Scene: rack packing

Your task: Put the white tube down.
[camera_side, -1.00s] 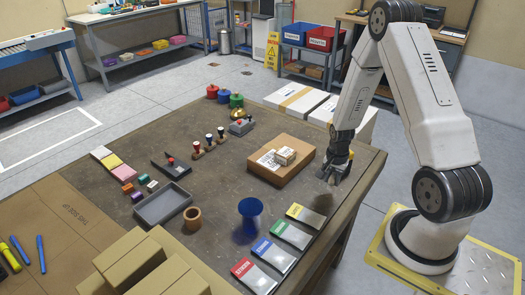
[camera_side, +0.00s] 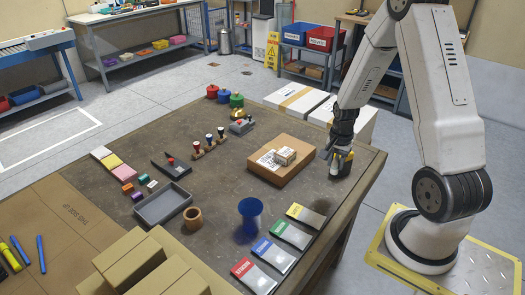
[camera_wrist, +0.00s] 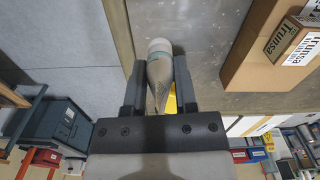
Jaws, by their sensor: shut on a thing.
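In the wrist view the white tube (camera_wrist: 159,52) shows a pale rounded end with a thin teal band. It lies between the two dark fingers of my gripper (camera_wrist: 158,76), which is shut on it. In the side view my gripper (camera_side: 339,165) is at the right edge of the brown table (camera_side: 300,202), right of the flat cardboard box. The tube is too small to make out clearly there, and I cannot tell whether it touches the table.
The cardboard box (camera_side: 283,174), with a small box on top, stands left of my gripper. Colour-labelled cards (camera_side: 306,216), a blue cup (camera_side: 250,212) and a grey tray (camera_side: 161,204) lie nearer the front. Bare table shows around the gripper.

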